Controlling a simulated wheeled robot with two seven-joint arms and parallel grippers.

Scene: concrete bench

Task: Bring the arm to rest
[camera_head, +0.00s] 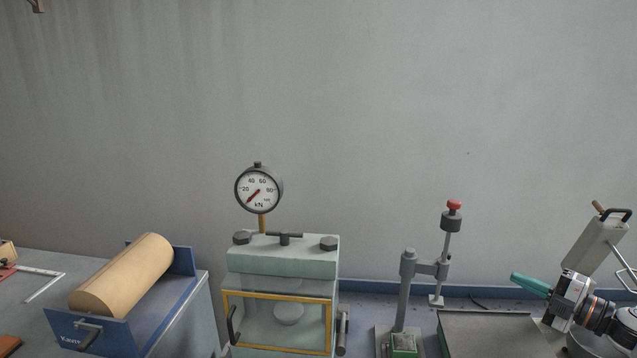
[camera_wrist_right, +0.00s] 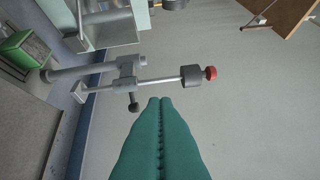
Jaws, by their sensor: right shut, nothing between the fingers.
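My right arm (camera_head: 572,297) comes in from the lower right in the head view. Its gripper (camera_head: 514,277) has teal fingers, which are shut together and empty. They point left, above the dark grey slab at the bench's right side. In the right wrist view the same gripper (camera_wrist_right: 160,101) shows its two ribbed fingers pressed together, with nothing between them. Their tips appear near the post stand in that view, with no visible contact. My left gripper is not in view.
A post stand with a red knob (camera_head: 454,205) rises left of the gripper. A pale green press (camera_head: 282,262) with a dial gauge (camera_head: 259,188) stands mid-bench. A tan roll (camera_head: 125,276) lies in a blue holder at left. A dark slab (camera_head: 490,335) lies below.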

